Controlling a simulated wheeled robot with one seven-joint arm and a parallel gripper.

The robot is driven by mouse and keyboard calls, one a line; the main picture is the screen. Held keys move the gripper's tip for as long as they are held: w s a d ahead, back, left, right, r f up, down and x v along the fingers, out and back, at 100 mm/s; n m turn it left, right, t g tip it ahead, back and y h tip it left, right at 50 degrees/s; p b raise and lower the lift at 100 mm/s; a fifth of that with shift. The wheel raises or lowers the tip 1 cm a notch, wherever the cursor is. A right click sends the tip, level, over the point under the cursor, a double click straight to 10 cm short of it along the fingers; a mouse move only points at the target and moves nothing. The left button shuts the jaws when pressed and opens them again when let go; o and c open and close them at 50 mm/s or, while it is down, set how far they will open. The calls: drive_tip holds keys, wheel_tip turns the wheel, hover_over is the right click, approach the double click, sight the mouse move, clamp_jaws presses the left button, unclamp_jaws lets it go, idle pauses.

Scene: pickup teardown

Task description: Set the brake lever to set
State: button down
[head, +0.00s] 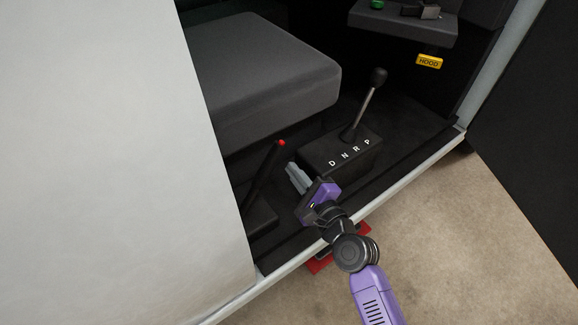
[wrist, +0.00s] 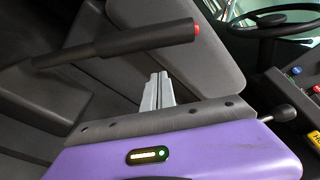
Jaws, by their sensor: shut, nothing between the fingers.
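The brake lever (head: 264,172) is a black handle with a red button at its tip. It is tilted up from a dark base on the cab floor, left of the gear selector. In the wrist view the brake lever (wrist: 130,42) runs across the upper left, its red tip pointing right. My gripper (head: 291,168) is shut and empty, just right of the lever and apart from it in the head view. In the wrist view my gripper (wrist: 158,80) shows its grey fingers together, below the lever's tip end.
The gear selector (head: 362,110) with its D N R P box stands close to the right of my gripper. A grey seat (head: 265,75) is behind the lever. The light door sill (head: 370,195) runs under my arm. A yellow HOOD handle (head: 429,62) is at upper right.

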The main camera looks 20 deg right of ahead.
drive_tip(key=v, duration=0.7)
drive_tip(key=shift+d, duration=0.35)
drive_tip(key=s+d+r+n+g+h+p, duration=0.1)
drive_tip(key=s+r+n+p, duration=0.2)
drive_tip(key=s+r+n, duration=0.3)
drive_tip(key=s+d+r+n+g+h+p, duration=0.1)
drive_tip(key=s+r+n, duration=0.5)
drive_tip(key=s+n, duration=1)
drive_tip(key=s+h+p, duration=0.1)
drive_tip(key=s+p, duration=0.1)
drive_tip(key=s, duration=1)
drive_tip(key=shift+d, duration=0.25)
